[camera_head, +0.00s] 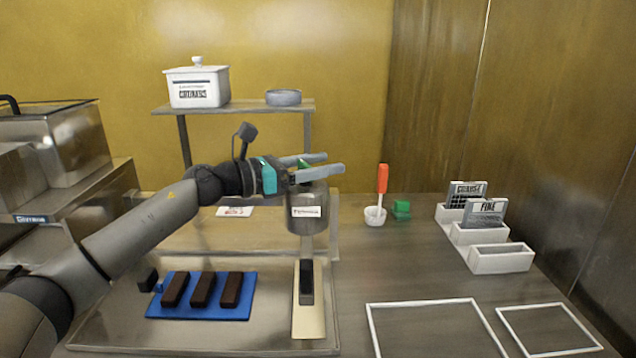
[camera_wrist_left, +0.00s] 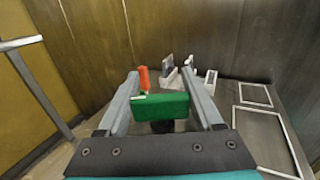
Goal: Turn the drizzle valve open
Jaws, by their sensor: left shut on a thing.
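The drizzle valve's green handle (camera_wrist_left: 162,108) lies crosswise between the fingers of my left gripper (camera_wrist_left: 160,74) in the left wrist view. In the head view my left gripper (camera_head: 331,164) is above the grey metal drizzle pot (camera_head: 306,221), with its fingers pointing right. A small bit of the green handle (camera_head: 304,163) shows between the fingers. The gripper is shut on this handle. The valve's lower part is hidden by the gripper. A dark bar (camera_head: 306,282) on a cream strip (camera_head: 309,318) is below the pot. My right gripper is not in view.
A blue mat (camera_head: 200,312) holds three chocolate bars (camera_head: 203,289). A shelf (camera_head: 240,108) with a white jar (camera_head: 198,85) is behind. An orange-handled tool (camera_head: 382,180) stands in a white cup (camera_head: 375,216) beside a green block (camera_head: 401,208). White card holders (camera_head: 500,260) are at right.

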